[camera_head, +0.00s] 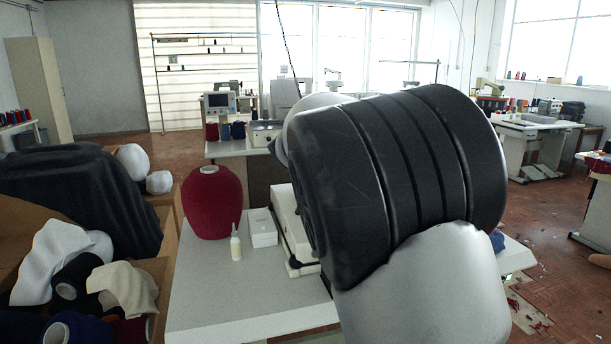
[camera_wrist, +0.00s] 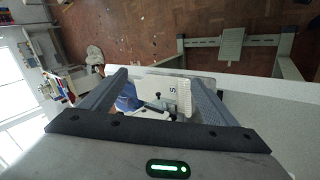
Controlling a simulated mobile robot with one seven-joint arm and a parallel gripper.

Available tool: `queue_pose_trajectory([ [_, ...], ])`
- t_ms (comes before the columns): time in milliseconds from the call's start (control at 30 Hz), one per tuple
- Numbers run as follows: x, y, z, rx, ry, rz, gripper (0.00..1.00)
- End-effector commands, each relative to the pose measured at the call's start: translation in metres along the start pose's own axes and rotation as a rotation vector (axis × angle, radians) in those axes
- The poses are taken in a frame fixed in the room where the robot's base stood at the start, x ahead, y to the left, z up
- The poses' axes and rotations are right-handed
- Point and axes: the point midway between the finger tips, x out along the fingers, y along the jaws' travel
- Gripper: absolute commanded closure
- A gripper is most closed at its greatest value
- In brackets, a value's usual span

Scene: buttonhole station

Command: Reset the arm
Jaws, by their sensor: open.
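My arm (camera_head: 420,160) fills the centre and right of the head view with its dark ribbed joint and pale links, and hides much of the worktable behind it. My gripper (camera_wrist: 157,82) shows in the wrist view with its two grey fingers spread wide and nothing held between them. Beyond the fingers are part of a white machine (camera_wrist: 160,88) and a blue item (camera_wrist: 128,97). I cannot tell how far below the fingertips they are. My gripper is hidden in the head view.
The white table (camera_head: 230,305) holds a red yarn cone (camera_head: 211,203), a small bottle (camera_head: 235,244) and a white box (camera_head: 262,228). Cardboard boxes (camera_head: 165,235) with yarn and cloth stand at the left. The table's front left is clear. Other machine tables (camera_head: 530,125) stand behind.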

Motion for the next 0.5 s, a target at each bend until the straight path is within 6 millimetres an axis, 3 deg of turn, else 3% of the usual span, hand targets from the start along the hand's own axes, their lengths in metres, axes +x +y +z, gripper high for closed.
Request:
queue_pose_trajectory([
  [33, 0.004, 0.014, 0.021, 0.016, -0.013, -0.09, 0.18],
  [200, 0.003, 0.033, 0.088, 0.042, 0.008, -0.35, 0.18],
  [400, -0.016, 0.037, 0.164, 0.081, 0.117, -0.552, 0.18],
  [500, -0.022, 0.034, 0.192, 0.097, 0.173, -0.598, 0.18],
])
